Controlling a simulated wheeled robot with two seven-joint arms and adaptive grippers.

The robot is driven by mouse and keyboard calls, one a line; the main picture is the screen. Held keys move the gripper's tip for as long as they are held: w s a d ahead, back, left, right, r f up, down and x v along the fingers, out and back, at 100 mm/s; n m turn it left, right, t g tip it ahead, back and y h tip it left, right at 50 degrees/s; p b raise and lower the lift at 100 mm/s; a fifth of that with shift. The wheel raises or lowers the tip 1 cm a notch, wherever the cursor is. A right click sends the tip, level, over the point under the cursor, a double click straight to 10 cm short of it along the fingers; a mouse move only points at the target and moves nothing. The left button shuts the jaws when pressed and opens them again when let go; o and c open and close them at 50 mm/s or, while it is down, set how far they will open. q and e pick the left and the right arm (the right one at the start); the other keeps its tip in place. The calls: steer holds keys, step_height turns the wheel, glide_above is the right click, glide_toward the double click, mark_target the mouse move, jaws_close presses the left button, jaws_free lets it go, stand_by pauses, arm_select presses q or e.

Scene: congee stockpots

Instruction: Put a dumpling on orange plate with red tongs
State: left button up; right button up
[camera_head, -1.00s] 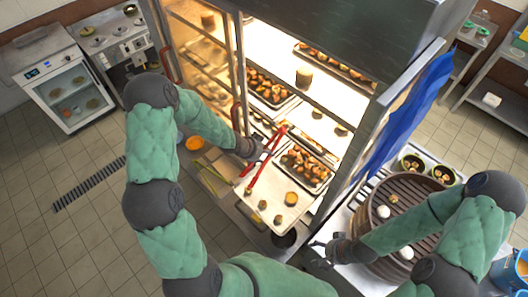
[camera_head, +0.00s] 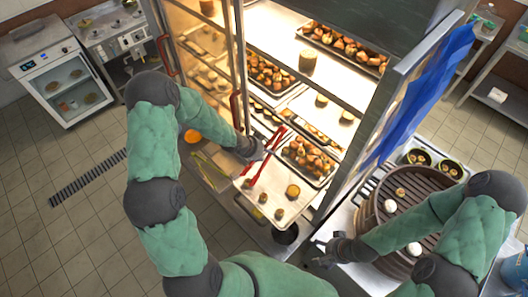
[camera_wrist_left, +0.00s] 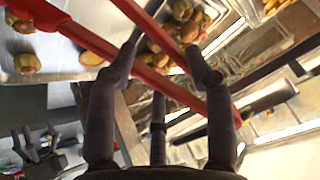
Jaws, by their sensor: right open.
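The red tongs (camera_head: 260,166) are in my left gripper (camera_head: 262,150), over the tray at the open cabinet's front. In the left wrist view, the red arms of the tongs (camera_wrist_left: 88,40) pass between the fingers of my left gripper (camera_wrist_left: 165,65), which look closed around them. White dumplings (camera_head: 413,248) sit on the round bamboo steamer (camera_head: 376,232) at the right. My right gripper (camera_head: 322,251) is open and empty beside the steamer's left side.
The lit cabinet holds several trays of food (camera_head: 268,76). A pale tray (camera_head: 284,208) with a few round pieces lies below the tongs. The open glass door (camera_head: 205,60) stands close to my left arm. Small bowls (camera_head: 450,169) stand behind the steamer.

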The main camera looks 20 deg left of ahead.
arm_select(q)
steer(key=shift+f+b, duration=1.45)
steer(key=shift+f, duration=0.45)
steer(key=shift+c, duration=0.2)
jaws_close()
step_height(320, 180, up, 12)
steer(key=p, duration=1.1)
steer(key=shift+p, duration=0.4)
